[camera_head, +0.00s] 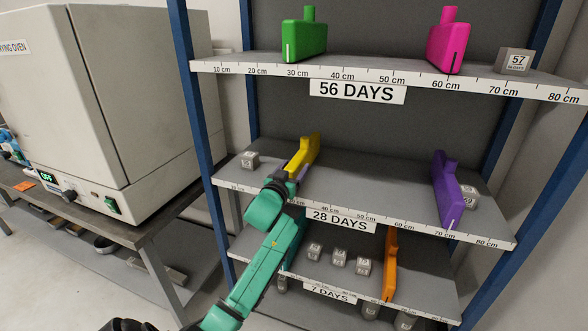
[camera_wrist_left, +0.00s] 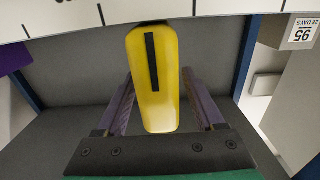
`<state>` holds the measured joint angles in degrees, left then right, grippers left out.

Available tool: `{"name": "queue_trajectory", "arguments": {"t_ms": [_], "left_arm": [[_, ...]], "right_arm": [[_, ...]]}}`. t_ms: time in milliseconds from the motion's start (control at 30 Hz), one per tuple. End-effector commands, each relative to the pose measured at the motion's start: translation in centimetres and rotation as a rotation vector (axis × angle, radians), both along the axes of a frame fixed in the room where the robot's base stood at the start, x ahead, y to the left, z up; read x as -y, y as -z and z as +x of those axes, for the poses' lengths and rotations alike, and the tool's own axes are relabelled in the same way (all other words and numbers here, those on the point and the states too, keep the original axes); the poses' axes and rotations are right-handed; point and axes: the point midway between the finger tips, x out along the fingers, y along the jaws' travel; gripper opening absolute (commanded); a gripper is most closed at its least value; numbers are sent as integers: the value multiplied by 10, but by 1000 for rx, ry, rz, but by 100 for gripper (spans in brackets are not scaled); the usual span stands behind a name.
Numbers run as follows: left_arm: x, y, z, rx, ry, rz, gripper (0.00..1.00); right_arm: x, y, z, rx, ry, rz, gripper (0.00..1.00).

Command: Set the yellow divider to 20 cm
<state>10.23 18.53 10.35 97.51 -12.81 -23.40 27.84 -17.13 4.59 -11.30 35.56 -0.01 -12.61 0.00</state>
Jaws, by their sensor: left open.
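The yellow divider (camera_head: 304,152) stands on the middle shelf, labelled 28 DAYS, toward its left part. My left gripper (camera_head: 292,174) is at its front end and hides the scale there, so the reading cannot be told. In the left wrist view the yellow divider (camera_wrist_left: 153,90), with a black line on it, lies between the two open fingers of my left gripper (camera_wrist_left: 158,85). Gaps show on both sides. The shelf's scale strip (camera_wrist_left: 75,18) crosses the top of that view, its numbers out of sight. My right gripper is not in view.
A small grey cube (camera_head: 249,160) sits left of the yellow divider. A purple divider (camera_head: 446,190) and another cube (camera_head: 468,196) stand at the right. The upper shelf (camera_head: 390,80) is above; the lower shelf holds an orange divider (camera_head: 390,265) and cubes. A blue post (camera_head: 197,100) is at left.

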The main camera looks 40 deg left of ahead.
Motion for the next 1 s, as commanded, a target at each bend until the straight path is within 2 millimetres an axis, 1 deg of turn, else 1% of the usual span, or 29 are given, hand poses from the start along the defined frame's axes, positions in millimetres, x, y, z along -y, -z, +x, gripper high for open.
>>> {"name": "queue_trajectory", "arguments": {"t_ms": [33,67,100,167,200,233,1000], "left_arm": [[0,0,0,0,0,0,70],[0,0,0,0,0,0,58],[0,0,0,0,0,0,43],[0,0,0,0,0,0,20],[0,0,0,0,0,0,5],[0,0,0,0,0,0,0],[0,1,0,-1,1,-1,0]], "right_arm": [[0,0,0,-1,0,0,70],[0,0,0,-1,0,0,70],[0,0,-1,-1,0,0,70],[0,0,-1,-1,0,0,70],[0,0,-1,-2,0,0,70],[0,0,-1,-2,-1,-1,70],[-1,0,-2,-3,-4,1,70]]}}
